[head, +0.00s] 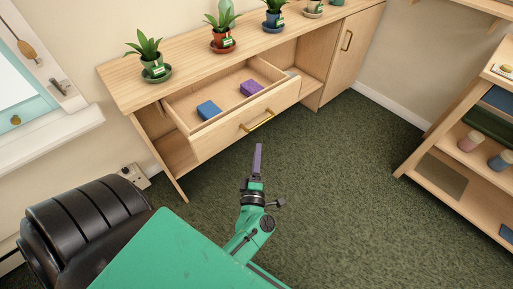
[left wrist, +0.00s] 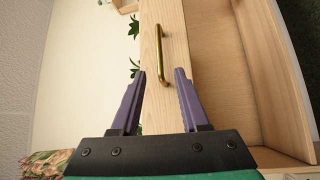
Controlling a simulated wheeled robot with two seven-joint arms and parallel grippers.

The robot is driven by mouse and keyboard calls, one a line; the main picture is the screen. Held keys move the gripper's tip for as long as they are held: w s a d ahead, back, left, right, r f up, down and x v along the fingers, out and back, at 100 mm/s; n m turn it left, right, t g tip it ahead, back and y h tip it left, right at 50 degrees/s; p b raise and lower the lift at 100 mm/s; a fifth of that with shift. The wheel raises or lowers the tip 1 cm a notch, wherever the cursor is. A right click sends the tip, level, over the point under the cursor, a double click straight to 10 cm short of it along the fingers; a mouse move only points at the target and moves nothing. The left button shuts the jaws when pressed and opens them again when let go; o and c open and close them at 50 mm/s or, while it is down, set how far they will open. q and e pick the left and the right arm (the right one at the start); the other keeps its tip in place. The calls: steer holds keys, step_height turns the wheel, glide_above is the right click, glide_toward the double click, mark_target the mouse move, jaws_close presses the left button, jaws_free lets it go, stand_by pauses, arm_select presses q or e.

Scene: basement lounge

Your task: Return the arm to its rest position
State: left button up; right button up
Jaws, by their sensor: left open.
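My left gripper (head: 257,152) has purple fingers and stands in front of the open drawer (head: 222,135) of a wooden sideboard in the head view. In the left wrist view my left gripper (left wrist: 160,72) is open, with its two fingers apart and nothing between them. The brass drawer handle (head: 258,121) is apart from the fingers; it also shows beyond them in the left wrist view, as a brass handle (left wrist: 162,55). My right gripper is in neither view.
Potted plants, one in a red pot (head: 222,40), stand on the sideboard top (head: 190,60). A black chair (head: 85,225) is at lower left. A wooden shelf unit (head: 430,150) stands right. Green carpet (head: 345,180) between is clear.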

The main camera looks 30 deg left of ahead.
arm_select(q)
steer(key=v, duration=0.2)
steer(key=shift+s+d, duration=0.2)
steer(key=shift+s, duration=0.15)
steer(key=s+d+f+m+g+h+p, duration=0.2)
steer(key=s+f+m+h, duration=0.15)
steer(key=f+m, duration=0.3)
steer(key=s+d+f+m+g+h+p, duration=0.25)
steer(key=f+m+h, duration=0.2)
steer(key=f, duration=0.35)
steer(key=s+d+f+m+g+h+p, duration=0.2)
steer(key=s+f+m+g+h+p, duration=0.1)
steer(key=f+m, duration=0.4)
steer(key=s+a+f+m+g+y+p, duration=0.1)
steer(key=s+a+f+m+g, duration=0.2)
steer(key=s, duration=0.6)
steer(key=s+a+f+m+g+p, duration=0.1)
steer(key=s+a+f+m+g, duration=0.2)
steer(key=s, duration=0.7)
steer(key=a+f+g, duration=0.2)
steer(key=a, duration=0.2)
steer(key=shift+s+m+g+y, duration=0.3)
steer(key=shift+s+g+y, duration=0.05)
steer(key=shift+y, duration=0.05)
